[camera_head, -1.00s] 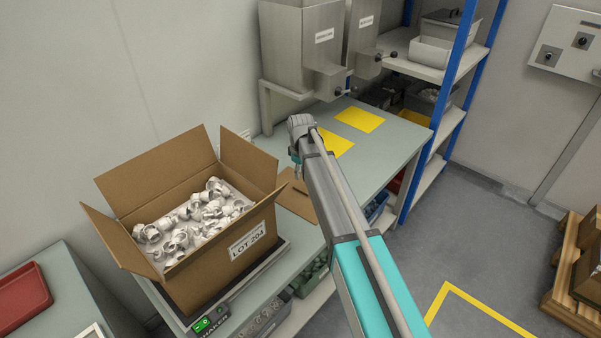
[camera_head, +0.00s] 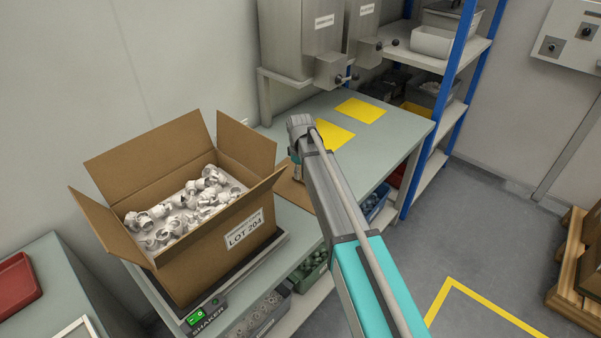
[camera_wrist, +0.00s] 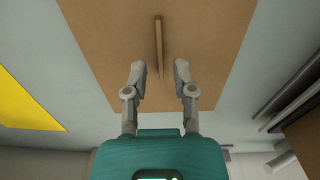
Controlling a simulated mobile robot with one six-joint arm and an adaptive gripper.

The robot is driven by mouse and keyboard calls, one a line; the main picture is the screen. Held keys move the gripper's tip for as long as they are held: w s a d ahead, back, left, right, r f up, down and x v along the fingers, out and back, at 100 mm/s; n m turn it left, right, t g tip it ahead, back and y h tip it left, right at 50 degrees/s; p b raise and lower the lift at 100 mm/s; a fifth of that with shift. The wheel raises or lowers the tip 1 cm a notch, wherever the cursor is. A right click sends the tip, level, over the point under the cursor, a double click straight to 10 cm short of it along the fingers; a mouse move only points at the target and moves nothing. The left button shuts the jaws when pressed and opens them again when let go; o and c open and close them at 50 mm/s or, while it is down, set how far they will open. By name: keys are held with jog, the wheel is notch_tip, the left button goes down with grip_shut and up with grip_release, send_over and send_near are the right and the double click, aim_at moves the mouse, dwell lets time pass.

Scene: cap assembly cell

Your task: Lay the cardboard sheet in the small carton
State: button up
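The brown cardboard sheet (camera_head: 293,191) lies flat on the grey-green bench, to the right of the open carton (camera_head: 205,255). In the wrist view the sheet (camera_wrist: 90,45) has a thin upright tab (camera_wrist: 158,45) at its middle. My gripper (camera_wrist: 158,72) is open above the sheet, one finger on each side of the tab's near end, with gaps on both sides. In the head view my gripper (camera_head: 296,170) is mostly hidden behind my arm. The carton, labelled LOT 204, has its flaps spread and holds many white fittings.
Yellow mats (camera_head: 361,110) lie beyond my gripper. Steel hoppers (camera_head: 300,45) stand behind the bench, a blue-posted shelf (camera_head: 460,45) at its far end. A red tray (camera_head: 18,285) is at the left.

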aim_at(300, 180)
jog(key=shift+f+b, duration=1.4)
jog(key=shift+f, duration=0.25)
grip_shut()
jog(key=shift+r, duration=0.1)
jog(key=shift+r+p, duration=3.9)
jog(key=shift+p, duration=0.1)
jog(key=shift+r, duration=0.1)
jog(key=shift+r+p, duration=0.6)
jog(key=shift+p, duration=0.05)
notch_tip(300, 180, up, 30)
jog(key=n+p, duration=0.6)
jog(key=p, duration=2.3)
jog(key=shift+p, duration=0.4)
jog(key=shift+a+f, duration=0.1)
jog(key=shift+f, duration=0.05)
